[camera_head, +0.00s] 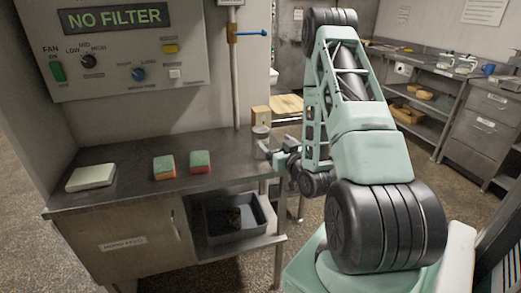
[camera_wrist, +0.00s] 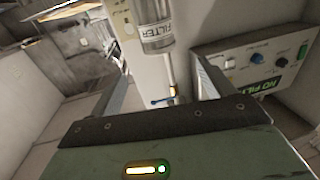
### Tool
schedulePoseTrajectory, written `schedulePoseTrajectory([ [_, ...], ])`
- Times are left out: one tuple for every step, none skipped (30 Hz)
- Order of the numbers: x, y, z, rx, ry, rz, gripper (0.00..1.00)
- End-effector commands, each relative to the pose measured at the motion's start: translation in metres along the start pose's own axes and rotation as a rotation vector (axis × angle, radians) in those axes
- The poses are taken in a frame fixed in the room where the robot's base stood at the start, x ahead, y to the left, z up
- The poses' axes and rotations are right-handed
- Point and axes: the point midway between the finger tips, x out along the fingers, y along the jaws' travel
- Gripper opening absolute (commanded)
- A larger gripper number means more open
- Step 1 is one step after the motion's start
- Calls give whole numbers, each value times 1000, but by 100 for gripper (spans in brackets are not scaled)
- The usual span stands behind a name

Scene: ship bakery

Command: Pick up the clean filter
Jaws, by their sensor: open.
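My gripper (camera_head: 275,156) is at the right end of the counter, with its jaws apart and nothing seen between them. In the wrist view the two fingers (camera_wrist: 163,88) reach forward on either side of a pale pipe. A clear cylinder labelled FILTER (camera_wrist: 155,30) shows beyond the fingers at the top of that view. In the head view a small greyish cylinder (camera_head: 260,132) below a tan block stands close to my gripper. A pale flat block (camera_head: 92,177) lies at the counter's left. I cannot tell which thing is the clean filter.
A control panel (camera_head: 130,50) reads NO FILTER. A grey bin (camera_head: 235,225) sits on the shelf below. A blue-handled valve (camera_head: 250,33) is on the pipe. Drawers (camera_head: 487,120) stand far right.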

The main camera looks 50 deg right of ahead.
Motion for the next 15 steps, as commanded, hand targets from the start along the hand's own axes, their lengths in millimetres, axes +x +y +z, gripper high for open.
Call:
schedulePoseTrajectory([
  [4,0,4,-1,5,0,81],
  [7,0,4,0,5,0,81],
  [14,-1,-3,1,2,-2,81],
  [20,-1,-4,1,2,-2,81],
  [25,-1,-4,1,2,-2,81],
  [32,-1,-5,1,2,-1,81],
  [38,-1,-5,1,2,-2,81],
  [43,-1,-4,1,1,-2,81],
  [50,-1,-4,0,2,-2,81],
  [55,-1,-4,1,0,-1,81],
  [60,0,-4,1,1,0,81],
  [65,-1,-3,1,1,-1,81],
  [69,-1,-3,1,0,-1,81],
  [72,-1,-2,1,0,-1,81],
  [74,-1,-2,1,0,-1,81],
])
